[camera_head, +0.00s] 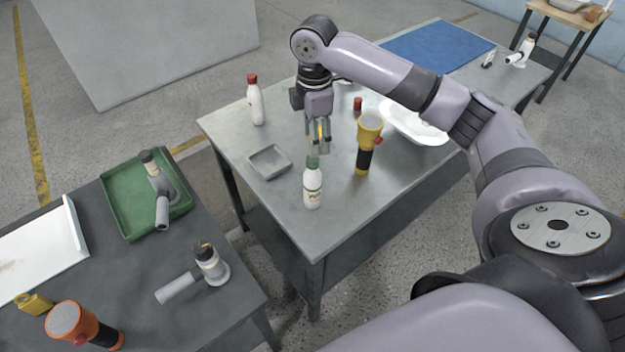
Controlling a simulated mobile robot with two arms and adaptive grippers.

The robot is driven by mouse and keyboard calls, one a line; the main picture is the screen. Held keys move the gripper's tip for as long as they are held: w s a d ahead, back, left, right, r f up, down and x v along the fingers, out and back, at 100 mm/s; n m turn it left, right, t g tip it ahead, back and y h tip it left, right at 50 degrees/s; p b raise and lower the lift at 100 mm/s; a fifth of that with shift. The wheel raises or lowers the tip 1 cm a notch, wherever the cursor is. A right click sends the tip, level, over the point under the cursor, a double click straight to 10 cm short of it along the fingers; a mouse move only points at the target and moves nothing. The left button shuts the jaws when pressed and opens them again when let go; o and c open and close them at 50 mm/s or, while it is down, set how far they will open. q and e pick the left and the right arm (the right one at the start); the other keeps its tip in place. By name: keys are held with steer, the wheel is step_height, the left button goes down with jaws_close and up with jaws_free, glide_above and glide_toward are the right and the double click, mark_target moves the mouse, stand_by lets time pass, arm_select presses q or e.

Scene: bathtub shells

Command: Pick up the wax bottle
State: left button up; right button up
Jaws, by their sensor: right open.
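A white bottle with a green cap (313,188) stands upright near the front edge of the middle grey table. Its label seems to read "Wax", though the print is small. My right gripper (319,147) points down, open, behind and just above the green cap in the picture. I cannot tell its exact height or gap to the bottle. A small yellow patch shows between its fingers; I cannot tell what it is. My left gripper is not in view.
On the middle table (225,130) are a yellow flashlight (368,140), a grey tray (269,161), a red-capped white bottle (256,102), a small red item (358,103) and a white basin (412,122). A nearer table holds a green tray (121,199) and an orange flashlight (78,325).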

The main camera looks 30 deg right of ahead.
mark_target(314, 159)
step_height(314, 159, down, 4)
steer(key=shift+f+p, duration=0.1)
steer(key=shift+p, duration=0.25)
steer(key=f, duration=0.1)
steer(key=f+p, duration=0.1)
steer(key=f, duration=0.1)
steer(key=f+p, duration=0.1)
steer(key=f, duration=0.1)
steer(key=shift+w+d, duration=0.25)
steer(key=shift+w, duration=0.05)
steer(key=shift+f, duration=0.15)
steer(key=shift+c, duration=0.6)
jaws_close()
